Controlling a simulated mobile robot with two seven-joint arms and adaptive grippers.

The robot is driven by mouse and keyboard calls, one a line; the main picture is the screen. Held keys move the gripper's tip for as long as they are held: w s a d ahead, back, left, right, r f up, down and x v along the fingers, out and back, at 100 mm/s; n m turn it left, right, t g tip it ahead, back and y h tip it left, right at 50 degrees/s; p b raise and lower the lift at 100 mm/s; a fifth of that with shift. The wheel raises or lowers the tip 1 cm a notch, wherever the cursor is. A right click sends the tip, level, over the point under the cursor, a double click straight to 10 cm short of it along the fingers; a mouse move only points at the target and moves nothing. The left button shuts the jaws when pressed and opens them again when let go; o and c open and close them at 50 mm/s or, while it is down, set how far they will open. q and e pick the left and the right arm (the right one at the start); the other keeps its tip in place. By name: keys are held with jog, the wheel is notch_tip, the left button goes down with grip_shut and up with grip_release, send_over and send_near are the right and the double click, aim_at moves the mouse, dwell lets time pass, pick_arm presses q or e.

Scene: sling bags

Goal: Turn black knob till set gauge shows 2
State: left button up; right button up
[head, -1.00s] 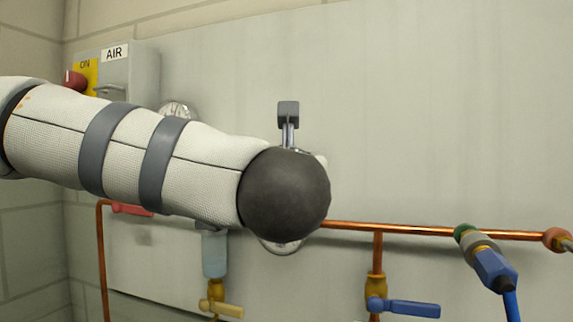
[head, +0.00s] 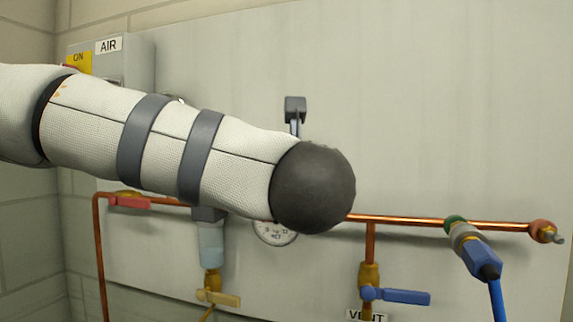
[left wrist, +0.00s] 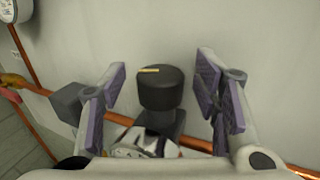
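The black knob (left wrist: 160,88), with a yellow mark on its top, stands between the two fingers of my left gripper (left wrist: 163,92) in the left wrist view. The fingers are open, with a gap on each side of the knob. In the head view, my arm hides the knob and most of the gripper; one grey fingertip shows above the wrist. The set gauge (head: 276,233) shows only its lower part below my arm, and its needle reading cannot be told. A white dial (left wrist: 140,147) is partly visible below the knob in the left wrist view. My right gripper is out of view.
A copper pipe (head: 410,219) runs along the wall panel (head: 460,100). A blue-handled valve (head: 400,296), a hose coupling (head: 475,248) and a clear filter bowl (head: 211,242) hang there. The AIR box (head: 140,65) is at upper left. The upper right panel is bare.

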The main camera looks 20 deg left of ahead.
pick_arm(q)
jog(key=shift+s, duration=0.1)
jog(key=v, duration=1.2)
